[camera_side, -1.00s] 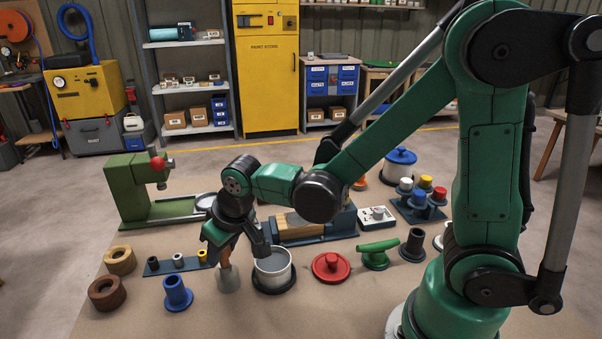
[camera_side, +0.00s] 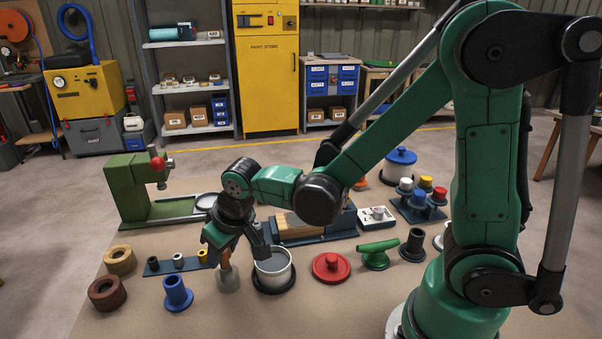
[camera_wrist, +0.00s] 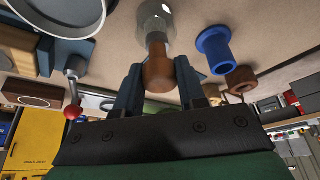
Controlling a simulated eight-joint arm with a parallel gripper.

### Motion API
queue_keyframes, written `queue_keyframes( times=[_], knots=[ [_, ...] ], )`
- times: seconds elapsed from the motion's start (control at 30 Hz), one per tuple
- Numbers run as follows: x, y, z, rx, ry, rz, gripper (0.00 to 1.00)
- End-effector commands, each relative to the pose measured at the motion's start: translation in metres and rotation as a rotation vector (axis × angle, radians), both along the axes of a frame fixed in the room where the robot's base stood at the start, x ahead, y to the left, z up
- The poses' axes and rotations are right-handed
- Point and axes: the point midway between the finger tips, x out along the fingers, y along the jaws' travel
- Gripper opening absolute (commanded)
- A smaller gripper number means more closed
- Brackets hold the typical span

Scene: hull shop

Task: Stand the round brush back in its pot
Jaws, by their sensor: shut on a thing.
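The round brush has a brown wooden handle, which shows in the side view (camera_side: 225,260) and in the wrist view (camera_wrist: 158,70). The brush looks roughly upright.
A white tin with a dark base (camera_side: 272,272) stands close right of the pot. A blue flanged part (camera_side: 177,294) stands at its left. A dark rack with small collars (camera_side: 176,263) lies behind left, and a green press (camera_side: 140,190) farther back. Open mat lies in front.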

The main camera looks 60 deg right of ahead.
Motion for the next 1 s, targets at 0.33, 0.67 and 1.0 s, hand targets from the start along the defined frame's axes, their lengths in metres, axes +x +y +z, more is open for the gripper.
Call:
queue_keyframes(
  times=[0.33,0.67,1.0],
  knots=[
    [0.000,0.000,-0.007,0.000,0.000,0.000,0.00],
    [0.000,0.000,-0.008,0.000,0.000,0.000,0.48],
    [-0.007,0.000,0.009,0.000,0.000,0.000,0.48]
  ],
)
